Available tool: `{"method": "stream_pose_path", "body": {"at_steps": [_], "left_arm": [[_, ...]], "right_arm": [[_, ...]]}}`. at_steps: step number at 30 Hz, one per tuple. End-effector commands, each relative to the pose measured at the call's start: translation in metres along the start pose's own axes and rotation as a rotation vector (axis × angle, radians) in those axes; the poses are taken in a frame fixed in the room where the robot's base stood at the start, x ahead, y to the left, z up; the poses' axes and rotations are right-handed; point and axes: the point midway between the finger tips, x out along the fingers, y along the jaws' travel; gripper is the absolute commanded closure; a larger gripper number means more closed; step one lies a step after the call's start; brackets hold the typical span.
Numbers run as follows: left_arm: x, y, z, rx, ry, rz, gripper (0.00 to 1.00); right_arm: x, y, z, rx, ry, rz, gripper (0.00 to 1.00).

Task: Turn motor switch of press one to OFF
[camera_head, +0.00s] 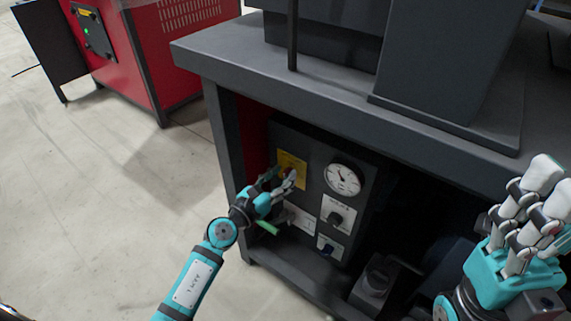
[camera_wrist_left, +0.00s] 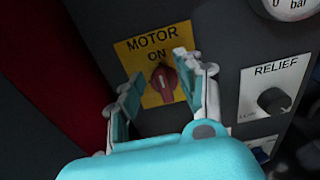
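The motor switch is a red knob (camera_wrist_left: 163,80) on a yellow plate (camera_wrist_left: 135,52) marked MOTOR and ON in the left wrist view. The knob's grip stands roughly upright, toward ON. The yellow plate also shows in the head view (camera_head: 300,163), on the dark control panel under the press table. My left gripper (camera_head: 282,178) is at this plate and partly covers the knob there. In the left wrist view its fingers (camera_wrist_left: 158,88) are open, one on each side of the knob; contact cannot be told. My right gripper (camera_head: 552,190) looks open and empty at the right edge.
A pressure gauge (camera_head: 343,179) and a black relief knob (camera_head: 335,217) sit right of the motor plate. A blue switch (camera_head: 326,247) is below. The thick press table (camera_head: 230,62) overhangs the panel. A red machine (camera_head: 150,50) stands behind left; the floor at left is clear.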

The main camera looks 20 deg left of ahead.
Motion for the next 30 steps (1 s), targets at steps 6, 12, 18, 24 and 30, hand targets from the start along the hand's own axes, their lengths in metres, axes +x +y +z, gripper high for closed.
{"method": "stream_pose_path", "body": {"at_steps": [6,12,18,24,30], "left_arm": [[0.0,-0.0022,-0.0002,0.0,0.0,0.0,0.63],[0.0001,-0.002,-0.0002,0.0,0.0,0.0,0.73],[0.0001,-0.0018,-0.0001,0.0,0.0,0.0,0.99],[0.0001,-0.0018,-0.0001,-0.001,0.0,0.0,1.0],[0.0001,-0.0012,0.0005,-0.025,0.001,0.0,1.0]], "right_arm": [[-0.0011,-0.0001,0.0002,0.001,-0.005,0.001,0.6],[-0.0011,-0.0003,0.0,0.001,-0.005,-0.001,0.6],[-0.0011,-0.0003,0.0,0.001,-0.005,-0.002,0.6],[-0.0009,-0.0003,0.0,0.001,-0.006,-0.002,0.6],[0.0013,-0.0001,-0.0006,0.001,-0.004,-0.002,0.6]]}}
